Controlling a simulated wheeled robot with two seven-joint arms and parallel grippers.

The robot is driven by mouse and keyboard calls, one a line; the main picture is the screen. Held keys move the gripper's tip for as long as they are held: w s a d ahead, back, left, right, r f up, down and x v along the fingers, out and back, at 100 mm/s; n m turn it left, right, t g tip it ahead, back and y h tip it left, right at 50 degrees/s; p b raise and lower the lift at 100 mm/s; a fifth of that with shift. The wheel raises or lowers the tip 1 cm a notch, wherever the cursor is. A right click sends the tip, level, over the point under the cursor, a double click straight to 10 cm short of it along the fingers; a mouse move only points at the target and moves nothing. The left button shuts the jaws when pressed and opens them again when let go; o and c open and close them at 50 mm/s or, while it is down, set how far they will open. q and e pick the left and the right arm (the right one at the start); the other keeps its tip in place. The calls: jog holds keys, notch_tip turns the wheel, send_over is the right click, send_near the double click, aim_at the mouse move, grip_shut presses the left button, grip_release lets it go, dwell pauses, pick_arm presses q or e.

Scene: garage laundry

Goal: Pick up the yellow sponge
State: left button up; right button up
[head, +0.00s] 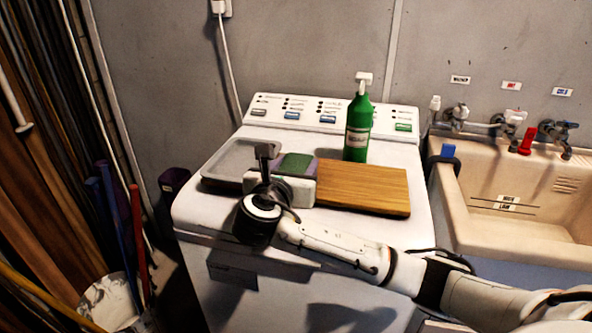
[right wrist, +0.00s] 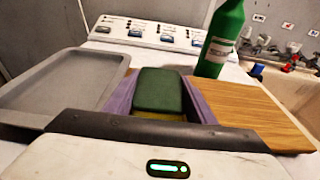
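The sponge (head: 296,166) lies on the white washing machine between a grey tray and a wooden board. It has a dark green top and a thin yellow band below, seen in the right wrist view (right wrist: 158,92). My right gripper (right wrist: 159,90) reaches over the machine from the right. Its two purple fingers stand wide apart, one on each side of the sponge. Whether they touch its sides is unclear. In the head view the white gripper body hides the sponge's near side. My left gripper is not in view.
The grey tray (head: 242,158) is left of the sponge. The wooden board (head: 370,188) is on the right. A green bottle (head: 358,128) stands behind the board. A sink (head: 510,200) is at the right. A bucket (head: 108,300) with poles stands at lower left.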

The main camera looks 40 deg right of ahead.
aim_at(296, 164)
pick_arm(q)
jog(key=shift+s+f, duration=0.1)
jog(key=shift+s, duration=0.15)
pick_arm(e)
notch_tip(296, 164, up, 10)
jog(key=shift+r+p, duration=0.1)
jog(key=shift+p, duration=0.4)
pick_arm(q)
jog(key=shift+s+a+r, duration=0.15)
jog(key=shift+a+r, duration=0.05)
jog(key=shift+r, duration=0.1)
pick_arm(e)
jog(key=shift+s, duration=0.1)
